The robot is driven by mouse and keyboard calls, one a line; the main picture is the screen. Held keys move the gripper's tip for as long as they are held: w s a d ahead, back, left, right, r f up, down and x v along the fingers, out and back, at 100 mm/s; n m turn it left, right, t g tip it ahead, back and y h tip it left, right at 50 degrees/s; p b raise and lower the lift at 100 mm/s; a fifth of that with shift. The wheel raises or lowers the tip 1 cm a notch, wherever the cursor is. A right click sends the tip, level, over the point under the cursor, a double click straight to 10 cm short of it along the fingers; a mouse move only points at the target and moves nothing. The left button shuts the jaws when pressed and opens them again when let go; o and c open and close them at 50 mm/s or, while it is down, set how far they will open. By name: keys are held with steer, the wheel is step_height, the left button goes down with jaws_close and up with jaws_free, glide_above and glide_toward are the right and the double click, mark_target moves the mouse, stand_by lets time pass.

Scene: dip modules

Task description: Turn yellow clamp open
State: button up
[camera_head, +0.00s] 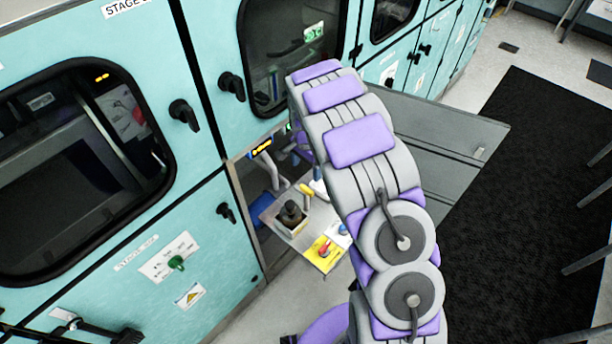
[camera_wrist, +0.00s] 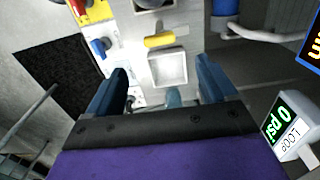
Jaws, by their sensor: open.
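The yellow clamp (camera_wrist: 159,41) lies across the pale work surface in the wrist view, just above a white square recess. In the head view, a small yellow handle (camera_head: 306,189), seemingly the same clamp, shows beside my arm. My gripper (camera_wrist: 161,66) is open, with one blue finger on each side of the picture and nothing held between them. The clamp appears beyond the fingertips, roughly centred between them; I see no contact. My arm hides the gripper's fingers in the head view.
A dark container (camera_head: 291,213) stands in a box on the surface. A red knob on a yellow plate (camera_head: 323,250) and a blue knob (camera_wrist: 100,46) are close by. A digital gauge (camera_wrist: 283,115) is at lower right. Cabinet walls (camera_head: 95,235) flank the opening.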

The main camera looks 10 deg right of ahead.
step_height(320, 180, up, 6)
steer(key=shift+r+p, duration=0.25)
steer(key=shift+p, duration=0.05)
stand_by(0.4)
steer(key=s+d+r+n, duration=0.1)
steer(key=s+r+n, duration=0.1)
steer(key=s+r, duration=0.65)
steer(key=s+d+r+n, duration=0.1)
steer(key=s+r+n, duration=0.2)
steer(key=s+r, duration=0.55)
steer(key=s+a+n+g, duration=0.1)
steer(key=s+n, duration=0.5)
steer(key=s, duration=1.9)
steer(key=shift+s+a+f+g, duration=0.15)
steer(key=shift+a+f+g, duration=0.15)
steer(key=shift+a+g, duration=0.1)
